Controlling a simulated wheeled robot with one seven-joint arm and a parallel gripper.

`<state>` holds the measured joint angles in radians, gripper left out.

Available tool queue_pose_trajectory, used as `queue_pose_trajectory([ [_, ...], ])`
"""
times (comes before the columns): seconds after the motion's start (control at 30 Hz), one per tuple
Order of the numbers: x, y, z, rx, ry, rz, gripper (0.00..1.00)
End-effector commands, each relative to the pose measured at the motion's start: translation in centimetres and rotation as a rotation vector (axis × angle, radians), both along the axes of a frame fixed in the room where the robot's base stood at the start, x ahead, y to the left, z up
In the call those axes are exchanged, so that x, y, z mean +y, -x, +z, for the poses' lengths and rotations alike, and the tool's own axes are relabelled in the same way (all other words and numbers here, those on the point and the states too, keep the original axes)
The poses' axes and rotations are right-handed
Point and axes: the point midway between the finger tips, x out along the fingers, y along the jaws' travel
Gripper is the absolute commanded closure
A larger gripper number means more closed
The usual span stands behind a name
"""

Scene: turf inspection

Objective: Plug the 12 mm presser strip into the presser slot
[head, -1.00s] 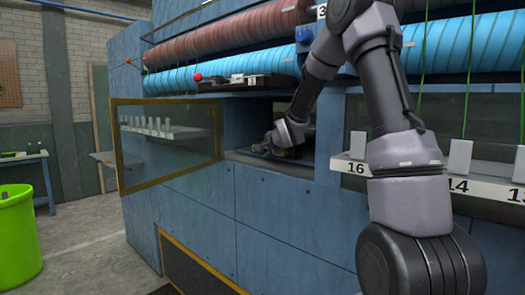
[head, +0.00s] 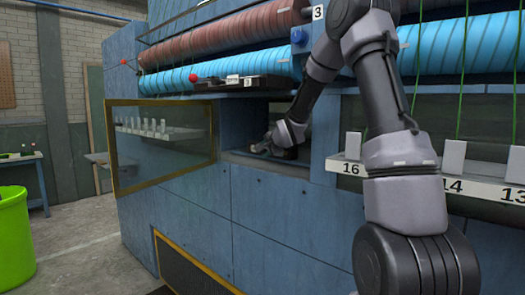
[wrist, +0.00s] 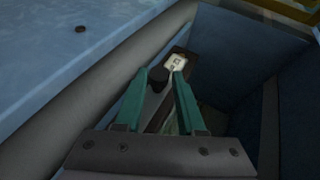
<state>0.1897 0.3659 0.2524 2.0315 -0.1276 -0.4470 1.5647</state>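In the wrist view my gripper (wrist: 165,78) has two teal fingers with a gap between their tips. A round black knob (wrist: 157,78) sits in that gap, close against the left finger; I cannot tell whether both fingers press on it. A narrow brown strip (wrist: 154,122) runs under the fingers, with a small white label (wrist: 176,62) near its far end. I cannot read the label or tell the strip's size. In the head view my gripper (head: 277,148) is inside the dark opening of the blue machine. No presser slot can be made out.
Blue panels (wrist: 270,45) stand close right of the fingers in the wrist view. A glazed panel (head: 165,150) is left of the opening. A numbered white ledge (head: 395,178) with grey blocks is at right. A black tray (head: 240,84) sits above. A green bin (head: 14,235) stands far left.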

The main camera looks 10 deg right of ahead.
Motion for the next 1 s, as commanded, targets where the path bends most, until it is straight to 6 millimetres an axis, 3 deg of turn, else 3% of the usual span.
queue_pose_trajectory([
  [0.07, 0.0, 0.0, 0.0, 0.0, 0.0, 0.0, 0.33],
  [0.47, -0.2, 0.7, 0.3, 0.001, -0.001, -0.002, 0.33],
  [1.0, -1.8, 8.9, 4.3, -0.001, 0.001, -0.002, 0.33],
])
